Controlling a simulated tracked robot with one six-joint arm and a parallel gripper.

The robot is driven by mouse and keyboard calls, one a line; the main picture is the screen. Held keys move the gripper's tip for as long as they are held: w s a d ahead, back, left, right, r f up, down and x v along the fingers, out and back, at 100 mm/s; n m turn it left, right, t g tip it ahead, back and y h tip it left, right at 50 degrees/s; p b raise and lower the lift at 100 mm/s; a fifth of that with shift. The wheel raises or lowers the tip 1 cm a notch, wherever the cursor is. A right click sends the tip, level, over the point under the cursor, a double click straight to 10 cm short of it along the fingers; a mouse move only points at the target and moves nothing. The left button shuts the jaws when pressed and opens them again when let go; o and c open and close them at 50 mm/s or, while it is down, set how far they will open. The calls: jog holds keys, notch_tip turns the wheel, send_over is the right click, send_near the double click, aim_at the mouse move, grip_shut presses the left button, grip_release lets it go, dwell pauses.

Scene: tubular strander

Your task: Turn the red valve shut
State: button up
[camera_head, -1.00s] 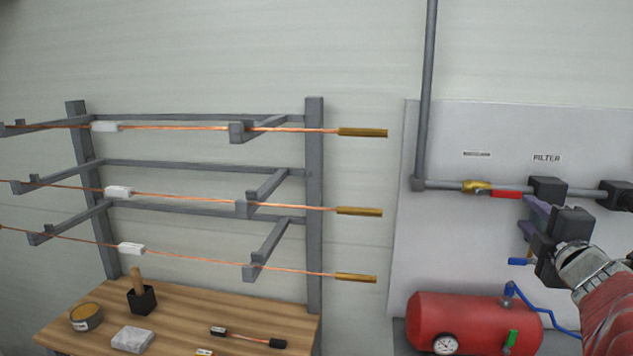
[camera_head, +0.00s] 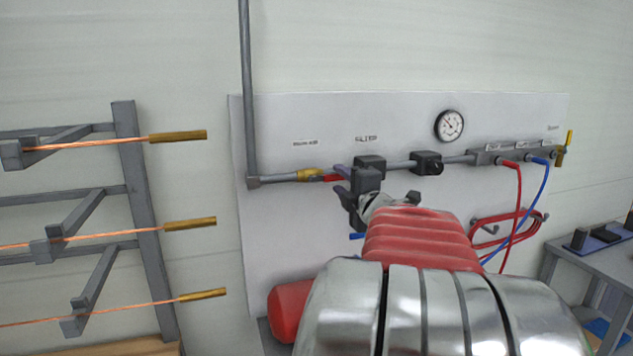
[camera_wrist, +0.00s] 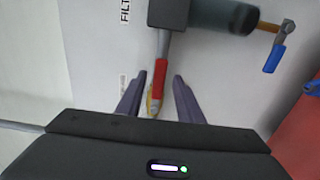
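The red valve handle (camera_head: 333,179) lies along the horizontal grey pipe, just right of the yellow valve body (camera_head: 311,175). My gripper (camera_head: 338,181) is at the handle's right end, below the pipe line, and partly hides it. In the wrist view my gripper (camera_wrist: 159,76) is open, with one purple finger on each side of the red handle (camera_wrist: 161,80). Gaps show between the handle and both fingers. I cannot tell whether the handle is deep enough to lie between the fingers. The yellow valve body (camera_wrist: 153,104) is partly hidden below it.
A black filter block (camera_head: 370,161) sits on the pipe just right of the handle. A blue handle (camera_wrist: 273,58) hangs beneath the filter. A gauge (camera_head: 449,125) and hoses (camera_head: 518,205) are farther right. A rack post (camera_head: 140,200) stands left, and a red tank (camera_head: 288,308) below.

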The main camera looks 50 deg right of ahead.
jog(key=shift+s, duration=0.1)
grip_shut()
jog(key=shift+f, duration=0.1)
